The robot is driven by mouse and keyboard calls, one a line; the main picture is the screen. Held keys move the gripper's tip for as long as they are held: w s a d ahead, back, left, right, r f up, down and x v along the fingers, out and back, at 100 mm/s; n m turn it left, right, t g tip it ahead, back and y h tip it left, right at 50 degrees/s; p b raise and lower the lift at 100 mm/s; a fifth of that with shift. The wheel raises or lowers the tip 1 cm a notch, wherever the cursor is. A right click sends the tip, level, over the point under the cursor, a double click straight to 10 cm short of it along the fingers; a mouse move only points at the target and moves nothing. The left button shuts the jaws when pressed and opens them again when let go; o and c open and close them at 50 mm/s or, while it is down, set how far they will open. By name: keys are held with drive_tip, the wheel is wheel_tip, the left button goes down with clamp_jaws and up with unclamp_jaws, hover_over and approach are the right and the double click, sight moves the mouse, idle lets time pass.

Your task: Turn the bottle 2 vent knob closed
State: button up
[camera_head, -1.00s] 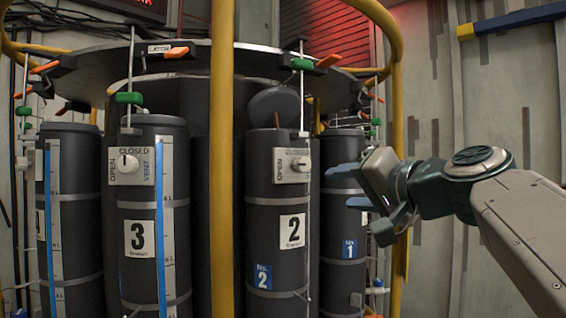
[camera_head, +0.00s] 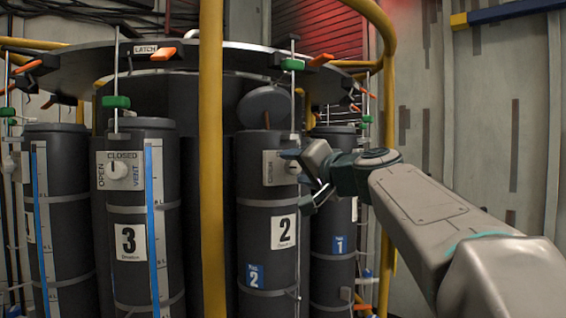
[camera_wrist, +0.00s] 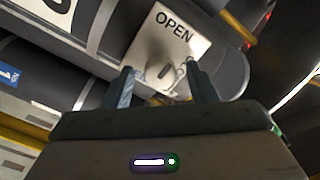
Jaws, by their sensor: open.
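Bottle 2 (camera_head: 266,200) is a dark grey cylinder with a white "2" label, standing upright in the rack. Its vent plate (camera_head: 270,167) is pale, and my gripper partly covers it in the head view. In the wrist view the vent plate (camera_wrist: 180,28) reads "OPEN", and the round vent knob (camera_wrist: 160,66) with its raised grip bar shows just beyond and between my fingers. My gripper (camera_head: 296,172) is at the right side of the plate; in the wrist view (camera_wrist: 162,88) its two fingers are apart with nothing held. I cannot tell whether they touch the knob.
Bottle 3 (camera_head: 128,230) stands to the left with its own vent knob (camera_head: 118,170). Bottle 1 (camera_head: 335,200) is behind my gripper on the right. Yellow rails (camera_head: 212,160) run upright in front of the rack. Green and orange handles hang from the rim above.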

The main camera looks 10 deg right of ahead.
drive_tip(key=shift+w+a, duration=0.1)
drive_tip(key=shift+w, duration=0.15)
drive_tip(key=c, duration=1)
